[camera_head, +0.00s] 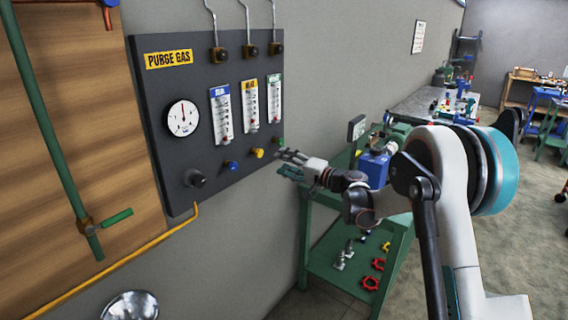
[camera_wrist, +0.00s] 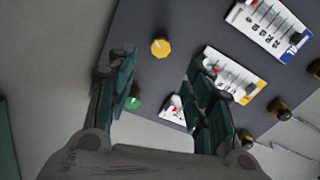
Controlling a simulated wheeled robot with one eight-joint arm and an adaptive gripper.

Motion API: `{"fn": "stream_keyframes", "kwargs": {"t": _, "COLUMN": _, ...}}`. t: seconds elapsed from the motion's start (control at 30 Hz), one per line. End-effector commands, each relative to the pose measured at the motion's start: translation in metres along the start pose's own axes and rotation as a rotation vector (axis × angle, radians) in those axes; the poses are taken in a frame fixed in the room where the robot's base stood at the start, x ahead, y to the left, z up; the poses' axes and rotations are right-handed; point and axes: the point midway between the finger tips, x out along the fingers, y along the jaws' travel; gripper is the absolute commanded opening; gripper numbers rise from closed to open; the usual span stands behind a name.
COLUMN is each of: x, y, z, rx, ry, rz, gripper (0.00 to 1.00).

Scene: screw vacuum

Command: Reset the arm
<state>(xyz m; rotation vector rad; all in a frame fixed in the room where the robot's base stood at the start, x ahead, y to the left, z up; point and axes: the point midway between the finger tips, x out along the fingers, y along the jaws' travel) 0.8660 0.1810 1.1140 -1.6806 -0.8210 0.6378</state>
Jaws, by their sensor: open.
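My gripper (camera_head: 284,164) is open and empty in the head view, close to the lower right corner of the dark purge gas panel (camera_head: 150,110). In the wrist view my gripper (camera_wrist: 165,85) has its two fingers spread apart, with the panel beyond them. A green knob (camera_wrist: 133,102) shows beside the left finger, and it cannot be told whether they touch. A yellow knob (camera_wrist: 160,47) lies past the fingertips. In the head view the yellow knob (camera_head: 257,153) is just left of my gripper, and a blue knob (camera_head: 231,165) is farther left.
A green bench (camera_head: 350,215) stands below and beside my arm, with a blue device (camera_head: 374,168) on top and red handwheels (camera_head: 370,283) on its lower shelf. A green pipe (camera_head: 45,125) runs down the left wall. Open floor (camera_head: 430,265) lies at the right.

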Motion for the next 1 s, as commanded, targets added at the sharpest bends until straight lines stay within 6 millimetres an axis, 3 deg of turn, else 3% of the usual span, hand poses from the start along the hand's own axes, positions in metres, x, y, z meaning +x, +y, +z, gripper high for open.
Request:
{"fn": "stream_keyframes", "kwargs": {"t": 0.17, "x": -0.004, "y": -0.008, "z": 0.004, "rx": -0.012, "ry": -0.006, "rz": 0.021, "gripper": 0.47}}
{"fn": "stream_keyframes", "kwargs": {"t": 0.37, "x": -0.027, "y": -0.041, "z": 0.025, "rx": -0.079, "ry": -0.037, "rz": 0.136, "gripper": 0.47}}
{"fn": "stream_keyframes", "kwargs": {"t": 0.7, "x": -0.100, "y": -0.088, "z": 0.081, "rx": -0.223, "ry": -0.096, "rz": 0.389, "gripper": 0.47}}
{"fn": "stream_keyframes", "kwargs": {"t": 1.0, "x": -0.185, "y": -0.107, "z": 0.137, "rx": -0.351, "ry": -0.136, "rz": 0.613, "gripper": 0.47}}
